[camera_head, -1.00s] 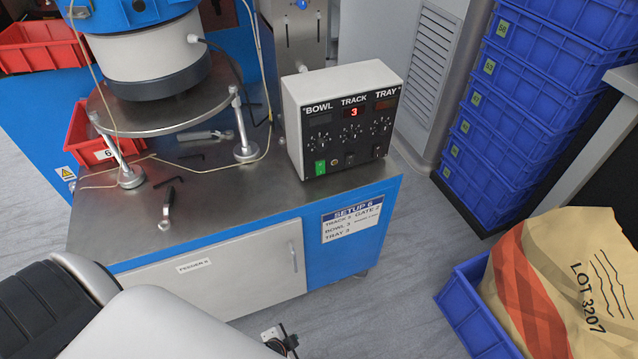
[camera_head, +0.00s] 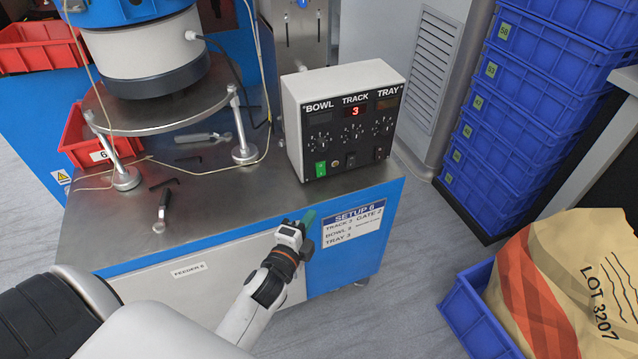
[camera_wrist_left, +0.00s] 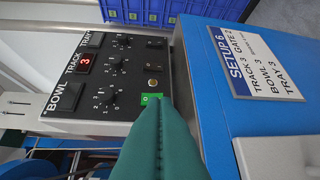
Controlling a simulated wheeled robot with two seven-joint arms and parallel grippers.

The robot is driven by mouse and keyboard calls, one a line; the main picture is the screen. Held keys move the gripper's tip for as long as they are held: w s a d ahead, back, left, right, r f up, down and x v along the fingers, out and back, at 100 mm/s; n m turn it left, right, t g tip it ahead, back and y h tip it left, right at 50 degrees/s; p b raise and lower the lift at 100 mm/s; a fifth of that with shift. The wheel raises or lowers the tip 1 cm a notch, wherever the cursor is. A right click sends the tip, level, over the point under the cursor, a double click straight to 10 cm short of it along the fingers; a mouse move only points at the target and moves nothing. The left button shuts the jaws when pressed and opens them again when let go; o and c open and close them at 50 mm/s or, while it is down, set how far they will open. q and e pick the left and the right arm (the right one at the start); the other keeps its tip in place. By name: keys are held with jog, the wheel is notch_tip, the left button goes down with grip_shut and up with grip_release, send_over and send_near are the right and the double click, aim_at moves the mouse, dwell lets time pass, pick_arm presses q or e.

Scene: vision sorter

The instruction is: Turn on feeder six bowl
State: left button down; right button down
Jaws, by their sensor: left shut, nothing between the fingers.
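The control box (camera_head: 292,110) stands on the feeder cabinet, with BOWL, TRACK and TRAY columns, each with a dial. Only the TRACK display (camera_head: 355,111) is lit, showing a red 3. A green rocker switch (camera_head: 320,169) sits low under the BOWL dial; it also shows in the left wrist view (camera_wrist_left: 151,99). Two dark rockers lie under TRACK (camera_wrist_left: 154,68) and TRAY (camera_wrist_left: 155,43). My left gripper (camera_head: 309,217) is shut and empty, in front of and below the box. In the left wrist view its green fingers (camera_wrist_left: 163,108) overlap the green switch's lower edge; contact cannot be told.
The blue cabinet carries a SETUP 6 sheet (camera_head: 353,226). The drum feeder (camera_head: 145,52) stands at the left on a round plate, with a wrench (camera_head: 162,212) and red bin (camera_head: 82,140) nearby. Blue crates (camera_head: 520,110) are stacked at right. A sack (camera_head: 570,280) lies lower right.

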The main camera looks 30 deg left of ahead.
pick_arm(q)
send_near(323, 174)
jog(key=w+d, duration=0.3)
jog(key=w, duration=0.1)
jog(key=shift+w+a+f, duration=0.15)
jog(key=shift+w+a, duration=0.6)
jog(key=shift+a, duration=0.3)
jog(key=shift+w+a+f, duration=0.1)
jog(key=shift+w+a, duration=0.25)
jog(key=shift+a, duration=0.15)
jog(key=shift+w+a+f, duration=0.1)
jog(key=shift+w+a, duration=0.05)
jog(key=shift+a, duration=0.1)
